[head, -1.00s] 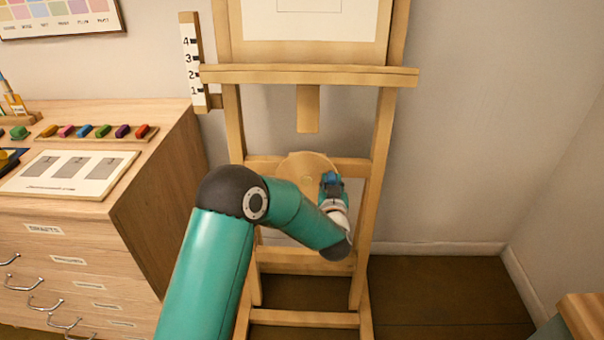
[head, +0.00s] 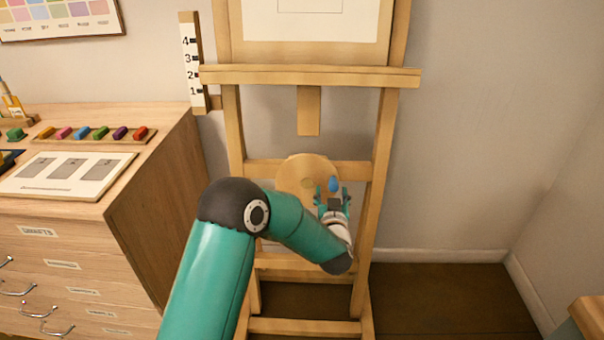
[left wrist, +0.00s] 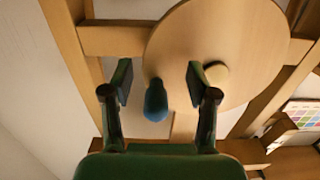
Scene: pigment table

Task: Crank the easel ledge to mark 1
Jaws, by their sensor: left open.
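The easel's wooden ledge (head: 310,76) lies across the easel at about mark 2 of the numbered scale (head: 190,66). Below it is the round crank disc (head: 293,178), with a blue knob (head: 334,184) on its right side. My left gripper (head: 332,193) is open just in front of the knob, a finger to each side. In the left wrist view the blue knob (left wrist: 156,102) shows between the spread fingers, apart from both and nearer the left one. The disc (left wrist: 240,40) is behind. My right gripper is not in view.
A wooden drawer cabinet (head: 155,185) stands left of the easel, with a row of coloured blocks (head: 100,133) and a white card (head: 65,172) on top. A wooden corner (head: 590,315) juts in at lower right. The floor right of the easel is clear.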

